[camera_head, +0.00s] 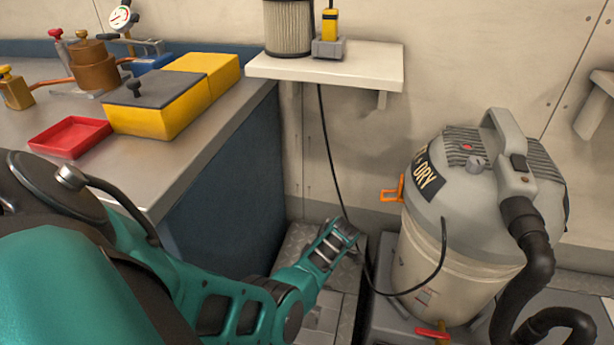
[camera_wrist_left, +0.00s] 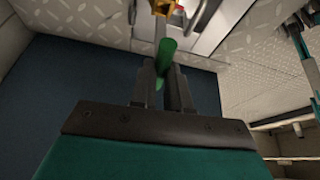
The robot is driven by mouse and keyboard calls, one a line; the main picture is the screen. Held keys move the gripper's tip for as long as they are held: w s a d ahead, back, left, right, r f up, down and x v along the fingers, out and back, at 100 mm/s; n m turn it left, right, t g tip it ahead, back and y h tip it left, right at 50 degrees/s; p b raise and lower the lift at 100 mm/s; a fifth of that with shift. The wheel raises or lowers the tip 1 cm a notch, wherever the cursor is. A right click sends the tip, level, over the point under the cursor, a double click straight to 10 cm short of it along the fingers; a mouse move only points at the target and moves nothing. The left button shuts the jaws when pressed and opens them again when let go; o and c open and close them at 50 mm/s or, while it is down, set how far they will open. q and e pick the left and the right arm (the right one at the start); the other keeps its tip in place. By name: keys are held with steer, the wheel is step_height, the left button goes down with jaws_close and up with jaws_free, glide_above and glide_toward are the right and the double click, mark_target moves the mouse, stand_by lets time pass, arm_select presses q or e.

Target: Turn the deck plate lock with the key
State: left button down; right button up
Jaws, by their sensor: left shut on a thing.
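My left gripper (camera_head: 345,232) reaches down beside the blue cabinet, over the tread-plate floor (camera_head: 300,245). In the left wrist view its fingers (camera_wrist_left: 163,72) are shut on a green handle (camera_wrist_left: 165,52), which I take to be the key. A brass-yellow piece (camera_wrist_left: 164,7) shows just beyond the green handle at the top edge. A smooth silvery panel (camera_wrist_left: 203,22) with a small red mark lies behind it, among tread plate (camera_wrist_left: 98,18). I cannot tell whether the key sits in the lock. The head view does not show the key clearly. My right gripper is not in view.
A grey wet/dry vacuum (camera_head: 470,215) with a black hose (camera_head: 535,255) stands right of the gripper. A black cable (camera_head: 328,150) hangs from the wall shelf (camera_head: 330,68) down past the gripper. The workbench (camera_head: 180,170) at left carries a red tray (camera_head: 70,137) and yellow boxes.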

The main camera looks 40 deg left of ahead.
arm_select(q)
steer(key=shift+w+r+p, duration=0.1)
steer(key=shift+r+p, duration=0.4)
steer(key=shift+r, duration=0.15)
steer(key=shift+r+p, duration=1.3)
steer(key=shift+r, duration=0.05)
